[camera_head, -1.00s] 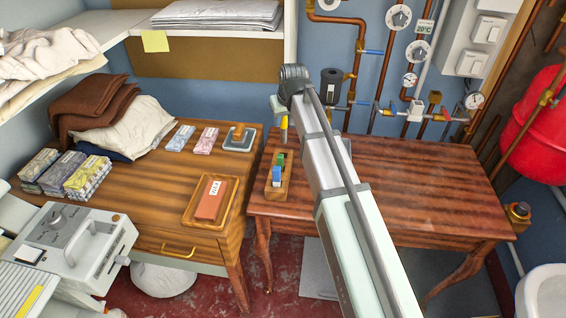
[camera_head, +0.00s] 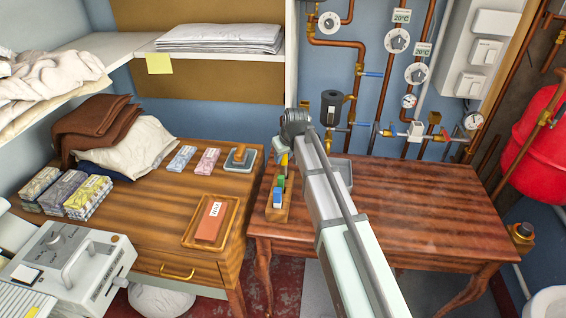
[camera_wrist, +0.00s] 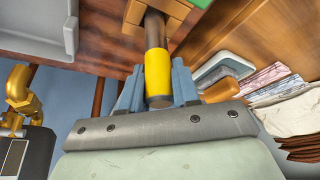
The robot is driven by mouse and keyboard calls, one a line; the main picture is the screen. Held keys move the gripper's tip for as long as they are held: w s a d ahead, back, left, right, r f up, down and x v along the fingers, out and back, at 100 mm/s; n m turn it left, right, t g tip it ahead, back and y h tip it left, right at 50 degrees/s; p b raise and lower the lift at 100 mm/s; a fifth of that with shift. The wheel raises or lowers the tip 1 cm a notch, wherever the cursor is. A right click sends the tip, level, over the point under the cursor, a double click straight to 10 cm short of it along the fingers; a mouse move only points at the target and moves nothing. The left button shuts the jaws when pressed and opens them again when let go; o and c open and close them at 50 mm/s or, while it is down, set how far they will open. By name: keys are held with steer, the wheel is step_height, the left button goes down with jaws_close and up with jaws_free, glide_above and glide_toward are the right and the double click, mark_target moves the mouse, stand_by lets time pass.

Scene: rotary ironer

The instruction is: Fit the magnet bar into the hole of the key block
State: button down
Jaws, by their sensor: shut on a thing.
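The wooden key block (camera_head: 271,213) lies at the left end of the right-hand table, with green, blue and white pieces in a row on it. Its edge shows at the top of the wrist view (camera_wrist: 178,9). My gripper (camera_wrist: 158,98) is shut on the magnet bar (camera_wrist: 157,72), a dark round bar with a yellow band. The yellow band also shows in the head view (camera_head: 284,160), at the block's far end. In the wrist view the bar's far end meets the block's wood. I cannot tell whether it is inside the hole. My arm hides part of the table.
A grey tray (camera_wrist: 44,32) stands beside the block, partly behind my arm in the head view. The left table holds a wooden tray with a red-brown block (camera_head: 211,221), small packets and a wooden-handled stamp (camera_head: 240,158). The right table's middle looks clear.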

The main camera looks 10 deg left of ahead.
steer(key=shift+f, duration=1.3)
steer(key=shift+f, duration=0.1)
steer(key=c, duration=0.8)
jaws_free()
steer(key=v, duration=1.2)
